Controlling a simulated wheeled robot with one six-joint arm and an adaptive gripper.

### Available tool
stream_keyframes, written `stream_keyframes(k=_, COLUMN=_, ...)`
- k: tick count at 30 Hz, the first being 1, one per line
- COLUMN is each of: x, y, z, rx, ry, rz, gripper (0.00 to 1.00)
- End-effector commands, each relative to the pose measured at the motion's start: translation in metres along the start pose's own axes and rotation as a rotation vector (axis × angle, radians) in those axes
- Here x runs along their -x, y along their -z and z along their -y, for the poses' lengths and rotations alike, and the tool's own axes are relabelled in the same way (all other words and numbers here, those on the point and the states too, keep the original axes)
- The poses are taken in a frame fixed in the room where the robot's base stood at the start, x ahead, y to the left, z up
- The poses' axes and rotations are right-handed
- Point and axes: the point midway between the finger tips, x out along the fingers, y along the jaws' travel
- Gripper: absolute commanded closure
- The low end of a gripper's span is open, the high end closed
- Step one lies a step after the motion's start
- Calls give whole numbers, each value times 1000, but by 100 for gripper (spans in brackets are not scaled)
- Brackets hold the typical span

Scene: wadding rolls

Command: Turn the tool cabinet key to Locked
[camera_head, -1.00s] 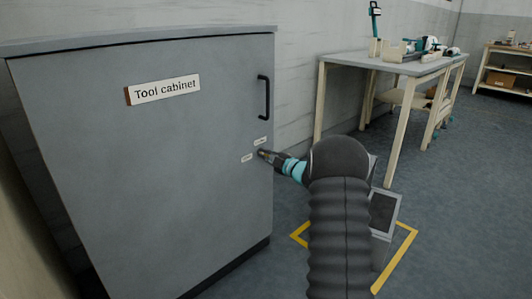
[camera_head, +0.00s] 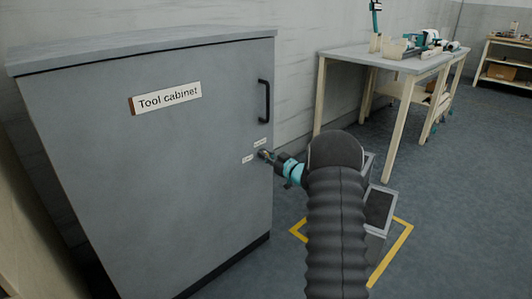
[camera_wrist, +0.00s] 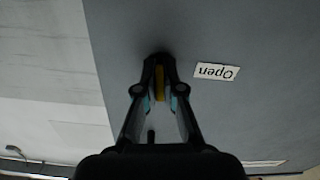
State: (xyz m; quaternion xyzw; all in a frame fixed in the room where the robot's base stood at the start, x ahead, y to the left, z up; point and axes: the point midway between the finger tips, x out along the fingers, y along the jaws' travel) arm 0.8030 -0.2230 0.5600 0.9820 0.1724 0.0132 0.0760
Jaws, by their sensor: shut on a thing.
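The grey tool cabinet (camera_head: 150,190) stands at left with its door closed. My gripper (camera_head: 263,154) is at the lock near the door's right edge, below the handle. In the wrist view my gripper (camera_wrist: 160,62) is shut on a narrow yellowish key (camera_wrist: 159,82), mostly hidden between the fingers. A label reading "Open" (camera_wrist: 216,71) appears upside down beside the fingertips; in the head view a small label (camera_head: 247,159) lies left of the lock. Another small label (camera_head: 260,142) sits just above the lock, too small to read. The key's exact angle is unclear.
A black door handle (camera_head: 264,100) stands out above the lock. A "Tool cabinet" sign (camera_head: 166,98) is on the door. A workbench (camera_head: 385,62) with tools stands at back right, with shelves (camera_head: 505,65) farther off. The floor right of my arm is mostly clear.

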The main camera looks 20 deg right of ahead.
Motion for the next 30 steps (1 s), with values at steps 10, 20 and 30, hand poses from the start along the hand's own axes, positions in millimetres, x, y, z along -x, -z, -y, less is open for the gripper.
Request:
stream_keyframes(k=10, x=0, y=1, z=-1, rx=-143, ry=-1, rz=-1, gripper=100)
stream_keyframes(k=20, x=0, y=0, z=-1, rx=-171, ry=-1, rz=-1, gripper=100)
stream_keyframes(k=30, x=0, y=0, z=-1, rx=-170, ry=-1, rz=-1, gripper=68)
